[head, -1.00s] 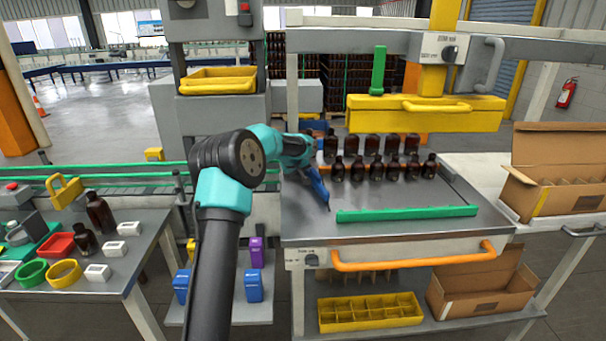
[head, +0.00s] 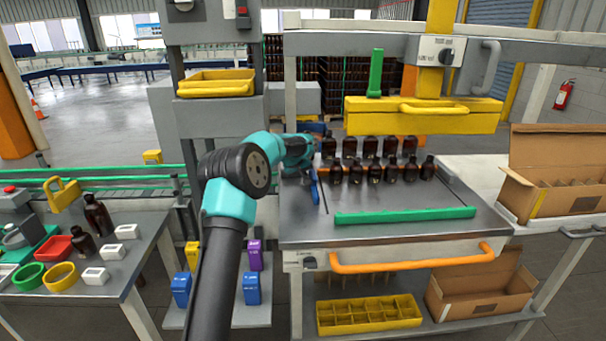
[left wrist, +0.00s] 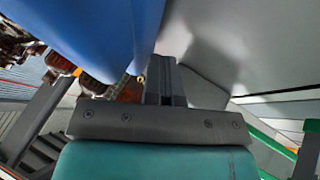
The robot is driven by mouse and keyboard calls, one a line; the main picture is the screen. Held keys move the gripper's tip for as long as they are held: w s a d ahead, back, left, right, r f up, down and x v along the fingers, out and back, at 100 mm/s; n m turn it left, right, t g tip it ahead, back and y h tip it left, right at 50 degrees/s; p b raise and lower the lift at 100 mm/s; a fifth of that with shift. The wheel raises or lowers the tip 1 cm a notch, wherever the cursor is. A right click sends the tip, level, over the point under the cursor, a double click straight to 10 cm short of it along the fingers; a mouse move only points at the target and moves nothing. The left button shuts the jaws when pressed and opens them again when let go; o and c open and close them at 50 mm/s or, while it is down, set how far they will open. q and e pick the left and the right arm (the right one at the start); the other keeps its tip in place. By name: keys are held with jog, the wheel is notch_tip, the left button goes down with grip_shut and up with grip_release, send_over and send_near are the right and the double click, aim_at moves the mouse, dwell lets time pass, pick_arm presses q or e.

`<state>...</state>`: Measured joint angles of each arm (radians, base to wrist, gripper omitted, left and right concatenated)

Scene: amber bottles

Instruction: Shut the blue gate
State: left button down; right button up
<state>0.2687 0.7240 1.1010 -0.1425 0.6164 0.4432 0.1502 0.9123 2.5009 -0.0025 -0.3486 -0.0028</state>
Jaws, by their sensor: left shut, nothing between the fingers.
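The blue gate (head: 315,188) shows as a narrow blue piece at the left end of the bottle table, beside my left arm. In the left wrist view its blue surface (left wrist: 95,30) is large and close, filling the upper left. My left gripper (left wrist: 165,85) is shut and empty, right beside that surface; I cannot tell whether they touch. In the head view the gripper is mostly hidden by my own arm and the gate. My right gripper is not in view.
Amber bottles (head: 373,170) stand in rows on the table, right of the gate. A green bar (head: 405,216) lies along the table's front, above an orange handle (head: 412,260). A yellow press bar (head: 423,116) hangs above. The tabletop between gate and green bar is clear.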

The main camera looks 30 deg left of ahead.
pick_arm(q)
jog(key=shift+r, duration=1.8)
send_near(314, 182)
notch_tip(314, 182, down, 5)
jog(key=shift+d+r, duration=0.1)
jog(key=shift+d, duration=0.05)
jog(key=shift+s+d, duration=0.15)
jog(key=shift+s, duration=0.1)
